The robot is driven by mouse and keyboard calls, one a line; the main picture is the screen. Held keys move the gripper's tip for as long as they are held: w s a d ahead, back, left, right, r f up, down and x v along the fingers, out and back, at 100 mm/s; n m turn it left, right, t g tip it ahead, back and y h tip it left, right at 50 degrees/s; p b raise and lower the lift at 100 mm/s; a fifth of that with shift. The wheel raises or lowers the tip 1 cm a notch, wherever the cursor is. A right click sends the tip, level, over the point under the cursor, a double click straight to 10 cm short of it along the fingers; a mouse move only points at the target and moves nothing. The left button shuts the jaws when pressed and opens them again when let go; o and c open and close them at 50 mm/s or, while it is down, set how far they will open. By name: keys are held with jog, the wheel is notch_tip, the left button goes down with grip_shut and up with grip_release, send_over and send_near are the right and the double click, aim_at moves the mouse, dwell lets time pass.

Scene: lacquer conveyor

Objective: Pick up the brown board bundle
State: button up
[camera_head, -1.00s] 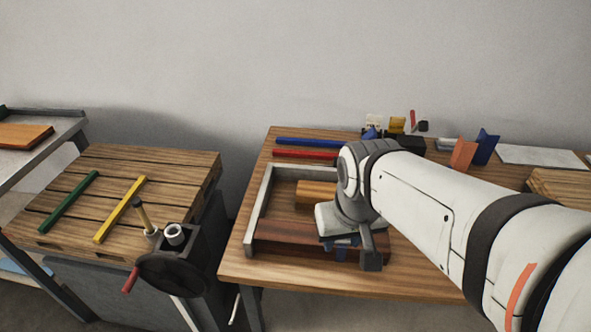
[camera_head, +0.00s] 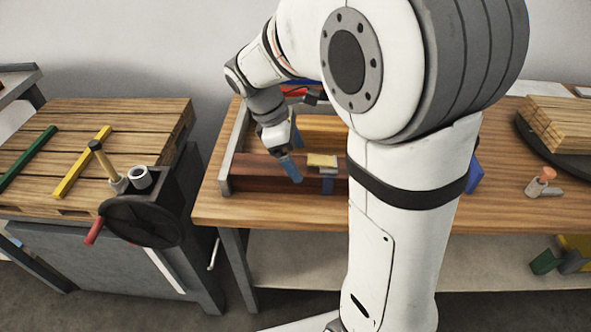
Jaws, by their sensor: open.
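The brown board bundle (camera_head: 258,174) is a long, dark reddish-brown stack lying along the front of a grey-edged tray (camera_head: 223,180) on the wooden table. My gripper (camera_head: 308,176) is open at the bundle's middle, pointing down, with blue fingertips. One finger shows in front of the boards, and a second blue piece shows further right, below a small yellow block. I cannot tell whether the fingers touch the boards. My arm hides the bundle's right end and the tray's right side.
Lighter orange-brown boards (camera_head: 322,125) lie behind the bundle in the tray. A slatted pallet (camera_head: 85,140) with green and yellow bars stands left, beside a dark handwheel (camera_head: 140,222). A pale board stack (camera_head: 558,128) is at the right. Bare tabletop (camera_head: 270,212) lies in front.

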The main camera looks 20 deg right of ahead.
aim_at(304, 164)
jog(key=x, duration=0.2)
jog(key=b+x, duration=0.1)
jog(key=x, duration=0.4)
jog(key=shift+w+d, duration=0.25)
jog(key=shift+c, duration=0.2)
jog(key=c, duration=1.8)
